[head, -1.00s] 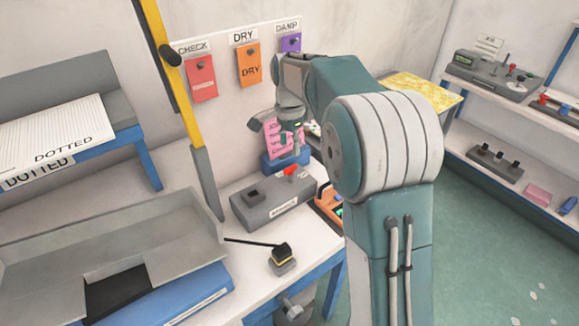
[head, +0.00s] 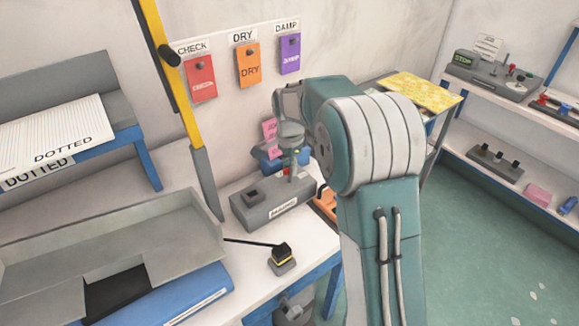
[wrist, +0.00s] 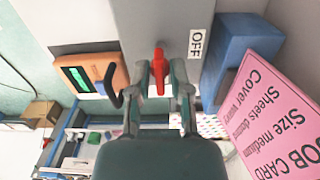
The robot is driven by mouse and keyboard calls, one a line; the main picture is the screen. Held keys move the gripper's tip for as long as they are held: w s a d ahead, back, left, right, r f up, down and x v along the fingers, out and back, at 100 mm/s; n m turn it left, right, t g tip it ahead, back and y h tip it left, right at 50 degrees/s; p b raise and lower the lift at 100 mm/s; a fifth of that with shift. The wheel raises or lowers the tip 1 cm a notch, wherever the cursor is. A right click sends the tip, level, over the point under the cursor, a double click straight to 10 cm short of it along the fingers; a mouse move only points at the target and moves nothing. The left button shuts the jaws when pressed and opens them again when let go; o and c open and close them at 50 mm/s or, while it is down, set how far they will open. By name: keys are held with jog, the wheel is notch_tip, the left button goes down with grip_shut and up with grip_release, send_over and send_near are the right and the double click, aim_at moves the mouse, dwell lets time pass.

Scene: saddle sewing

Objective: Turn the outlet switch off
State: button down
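The outlet box (head: 268,212) is a long grey block on the white bench, and its grey face (wrist: 150,25) fills the top of the wrist view. The red switch (wrist: 159,68) stands out from this face, beside an OFF label (wrist: 196,43) on its right. My gripper (wrist: 163,72) is open, with one finger on each side of the red switch. Gaps show between the fingers and the switch; I cannot tell whether either touches it. In the head view my gripper (head: 292,174) is over the box's far right end and hides most of the switch.
A blue holder (wrist: 240,55) with a pink job card (wrist: 265,100) stands close to my gripper's right in the wrist view. An orange device with a green screen (wrist: 88,77) is on its left. A black-knobbed lever (head: 282,252) stands in front of the box.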

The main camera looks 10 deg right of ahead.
jog(key=shift+n, duration=0.3)
jog(key=n, duration=0.3)
jog(key=shift+n, duration=0.3)
jog(key=n, duration=0.4)
jog(key=shift+n, duration=0.3)
jog(key=n, duration=0.9)
jog(key=shift+w, duration=0.1)
dwell(1.1)
jog(key=c, duration=0.6)
grip_release()
jog(key=shift+f, duration=0.1)
jog(key=shift+o, duration=0.2)
